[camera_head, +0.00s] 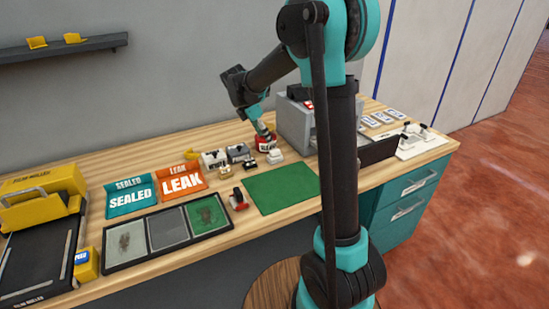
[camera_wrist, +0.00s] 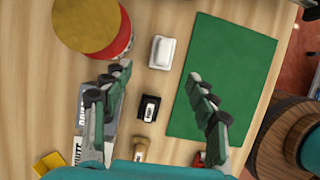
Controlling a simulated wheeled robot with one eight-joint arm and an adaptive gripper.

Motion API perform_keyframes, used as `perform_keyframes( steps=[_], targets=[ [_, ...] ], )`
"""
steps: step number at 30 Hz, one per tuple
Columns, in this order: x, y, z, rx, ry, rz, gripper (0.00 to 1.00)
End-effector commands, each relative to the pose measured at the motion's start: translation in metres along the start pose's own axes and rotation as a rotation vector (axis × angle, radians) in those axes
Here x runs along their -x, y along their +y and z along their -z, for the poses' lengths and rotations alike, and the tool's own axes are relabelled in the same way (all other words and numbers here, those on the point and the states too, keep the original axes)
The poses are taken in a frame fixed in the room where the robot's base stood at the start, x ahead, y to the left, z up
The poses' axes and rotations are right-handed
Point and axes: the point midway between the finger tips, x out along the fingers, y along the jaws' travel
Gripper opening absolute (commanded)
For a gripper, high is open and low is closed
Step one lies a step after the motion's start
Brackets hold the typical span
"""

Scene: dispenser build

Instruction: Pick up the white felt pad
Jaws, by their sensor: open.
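A small white block with rounded corners (camera_wrist: 162,52), which looks like the white felt pad, lies on the wooden bench in the wrist view. It also shows in the head view (camera_head: 275,156), left of the grey box and behind the green mat. My gripper (camera_wrist: 159,73) is open and empty above the bench. Its two fingers are spread wide, and the white piece lies just beyond the fingertips, between their lines. In the head view my gripper (camera_head: 263,129) is partly hidden by the arm and near a red round container.
The red container with a tan top (camera_wrist: 93,28) stands left of the white piece. The green mat (camera_wrist: 222,75) lies to its right. A small black-and-white part (camera_wrist: 149,108) and a brass-coloured part (camera_wrist: 140,148) sit between and below the fingers. The grey box (camera_head: 295,122) stands close by.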

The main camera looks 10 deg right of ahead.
Motion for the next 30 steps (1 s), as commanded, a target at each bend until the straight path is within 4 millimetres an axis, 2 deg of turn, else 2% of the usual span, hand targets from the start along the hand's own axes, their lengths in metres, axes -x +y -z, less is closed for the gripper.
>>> perform_keyframes(
  steps=[3, 6, 14, 24, 30],
  targets=[
    [-0.024, 0.0, 0.0, -0.002, 0.0, 0.0, 0.59],
    [-0.037, 0.0, 0.0, -0.002, 0.0, 0.0, 0.59],
    [-0.054, -0.001, -0.002, -0.002, 0.0, -0.001, 0.59],
    [-0.096, -0.004, -0.007, -0.002, 0.0, -0.001, 0.59],
    [-0.1, -0.004, -0.007, -0.002, 0.0, -0.001, 0.59]
  ],
)
